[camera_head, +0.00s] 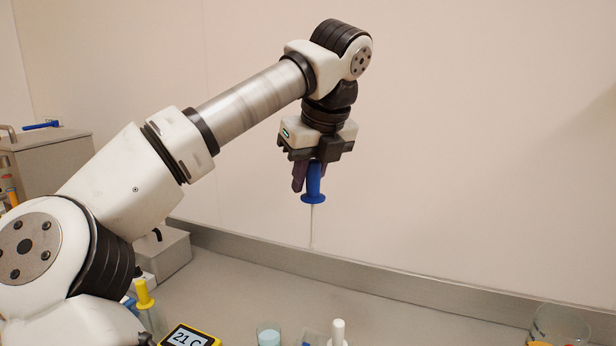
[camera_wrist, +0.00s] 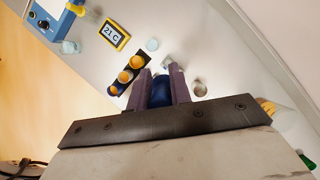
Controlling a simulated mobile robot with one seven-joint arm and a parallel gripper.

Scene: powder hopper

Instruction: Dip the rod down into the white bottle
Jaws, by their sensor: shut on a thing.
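My gripper (camera_head: 312,178) is shut on the blue handle (camera_head: 313,182) of a rod. The rod's thin pale shaft (camera_head: 312,228) hangs straight down, with its tip in the air above the bench. In the wrist view the blue handle (camera_wrist: 160,92) sits between the two purple fingers; the shaft is hidden. A white upright piece with a rounded top (camera_head: 338,332) shows at the bottom edge, below and slightly right of the rod. Its lower part is cut off, so I cannot tell if it is the white bottle.
A cup with pale contents (camera_head: 268,335) and a yellow meter (camera_head: 190,337) reading 21 C stand left of the white piece. A glass vessel (camera_head: 560,325) stands far right. The wrist view shows a black rack (camera_wrist: 117,89) with orange tops. The back bench is clear.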

